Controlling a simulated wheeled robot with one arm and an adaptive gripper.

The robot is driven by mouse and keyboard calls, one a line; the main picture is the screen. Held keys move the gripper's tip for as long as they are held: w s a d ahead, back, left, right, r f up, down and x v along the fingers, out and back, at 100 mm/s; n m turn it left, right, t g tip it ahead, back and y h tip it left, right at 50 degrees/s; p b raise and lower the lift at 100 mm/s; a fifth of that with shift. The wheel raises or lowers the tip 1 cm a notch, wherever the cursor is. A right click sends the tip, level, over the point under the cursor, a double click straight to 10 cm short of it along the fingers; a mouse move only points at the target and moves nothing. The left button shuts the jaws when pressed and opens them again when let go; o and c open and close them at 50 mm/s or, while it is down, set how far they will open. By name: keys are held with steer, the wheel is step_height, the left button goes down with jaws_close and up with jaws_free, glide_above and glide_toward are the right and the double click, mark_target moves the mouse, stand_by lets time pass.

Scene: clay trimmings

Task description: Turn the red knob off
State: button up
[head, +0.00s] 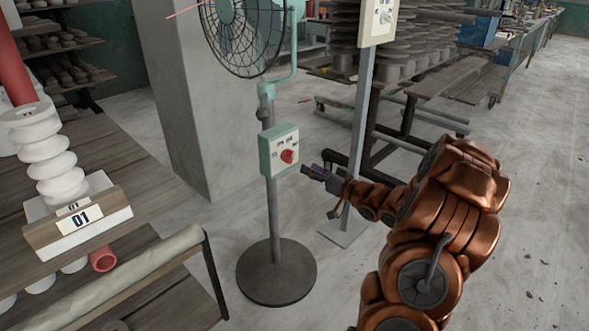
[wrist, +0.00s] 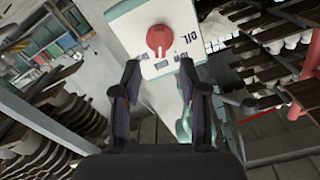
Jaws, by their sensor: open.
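The red knob (head: 287,156) sits on the white face of a teal-edged control box (head: 265,152) on the stand of a floor fan. In the wrist view the red knob (wrist: 160,41) is at the upper middle, with printed labels around it on the box face (wrist: 183,18). My gripper (head: 308,170) is just right of the box in the head view. In the wrist view my gripper (wrist: 158,75) has its two fingers apart with nothing between them. The knob lies beyond the fingertips, and a gap shows between them. I cannot read the knob's setting surely.
The fan cage (head: 243,35) is above the box, and its round base (head: 276,272) is on the floor. A second post with a control box (head: 378,20) stands close behind my arm. A wooden rack (head: 110,215) with white insulators is at left, a concrete pillar (head: 190,90) behind.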

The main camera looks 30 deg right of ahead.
mark_target(292, 159)
steer(key=shift+b+x, duration=0.85)
steer(key=shift+x, duration=3)
steer(key=shift+c, duration=0.3)
jaws_close()
